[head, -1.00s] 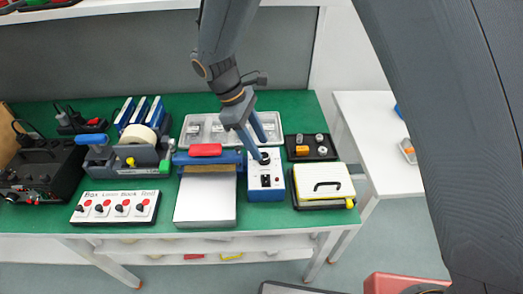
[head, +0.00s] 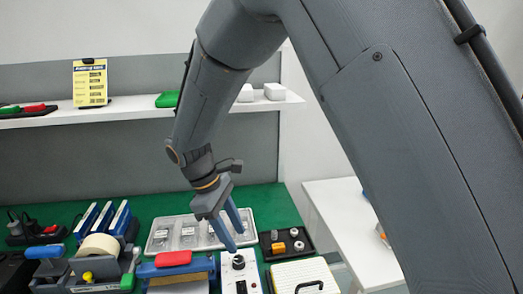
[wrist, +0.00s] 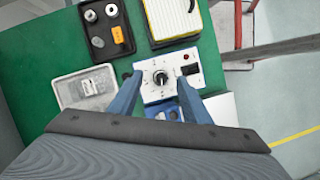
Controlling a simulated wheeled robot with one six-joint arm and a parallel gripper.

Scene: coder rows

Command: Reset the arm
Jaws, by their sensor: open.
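My gripper (head: 232,231) is open and empty, pointing down over the green-topped bench. It also shows in the wrist view (wrist: 160,98), where its two blue fingers stand apart on either side of the white control box with a black knob (wrist: 160,79). In the head view the fingertips are just above and left of that box (head: 240,265). I cannot tell whether they touch it. My arm comes in from the upper right of the head view and bends down to the gripper.
Around the gripper are a grey tray (head: 158,240), a black tray with small parts (head: 307,250), a white-topped yellow case (head: 290,272), a red-handled blue device (head: 172,259) and a tape dispenser (head: 98,247). A shelf (head: 135,112) runs behind. A white side table (head: 335,207) stands right.

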